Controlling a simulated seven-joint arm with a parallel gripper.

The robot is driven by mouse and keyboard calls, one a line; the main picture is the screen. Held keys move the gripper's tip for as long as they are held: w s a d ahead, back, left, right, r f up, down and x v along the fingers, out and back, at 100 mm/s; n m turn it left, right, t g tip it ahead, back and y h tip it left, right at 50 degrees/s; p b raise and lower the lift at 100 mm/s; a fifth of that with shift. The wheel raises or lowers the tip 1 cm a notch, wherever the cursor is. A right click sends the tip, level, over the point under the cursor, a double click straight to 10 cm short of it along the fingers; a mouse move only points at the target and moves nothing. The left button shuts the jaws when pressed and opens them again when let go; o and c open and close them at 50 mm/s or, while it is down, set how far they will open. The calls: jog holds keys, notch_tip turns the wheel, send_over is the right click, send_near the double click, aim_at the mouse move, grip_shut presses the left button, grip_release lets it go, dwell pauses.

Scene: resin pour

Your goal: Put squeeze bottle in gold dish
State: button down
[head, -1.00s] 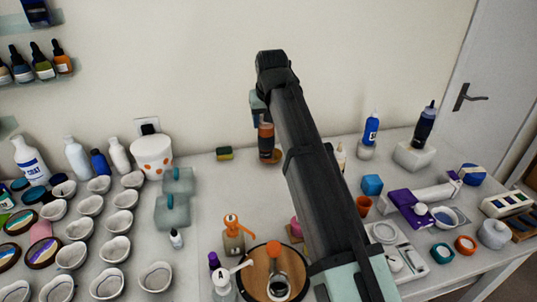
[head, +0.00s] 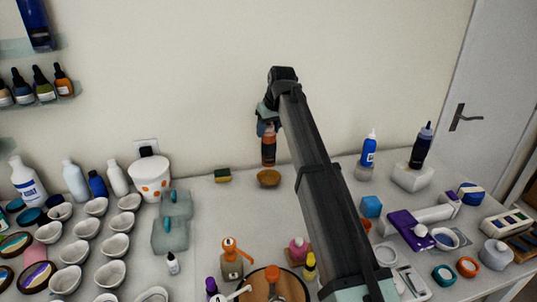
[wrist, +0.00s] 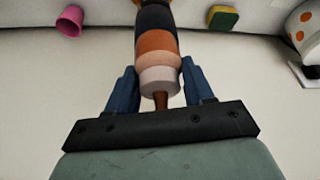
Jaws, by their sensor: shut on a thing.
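The squeeze bottle (head: 268,153), banded orange and dark, hangs upright from my gripper (head: 266,127) in the head view. In the wrist view my gripper (wrist: 158,88) has its blue fingers on both sides of the bottle's (wrist: 157,45) pale upper end, shut on it. The brown nozzle points back toward the palm. The gold dish (head: 268,179) is a small shallow bowl on the table near the wall. The bottle's lower end appears just above the dish in the head view, seemingly apart from it. In the wrist view the bottle's far end is cut off.
A yellow-green sponge (head: 222,175) lies left of the dish. A white tub with orange spots (head: 150,178) and teal-handled blocks (head: 173,203) stand further left. Pump bottles (head: 231,262) are in front.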

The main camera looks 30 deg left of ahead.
aim_at(268, 146)
notch_tip(268, 146, down, 7)
jog(key=shift+f, duration=0.1)
dwell(0.4)
jog(key=shift+c, duration=1.9)
grip_release()
jog(key=v, duration=1.2)
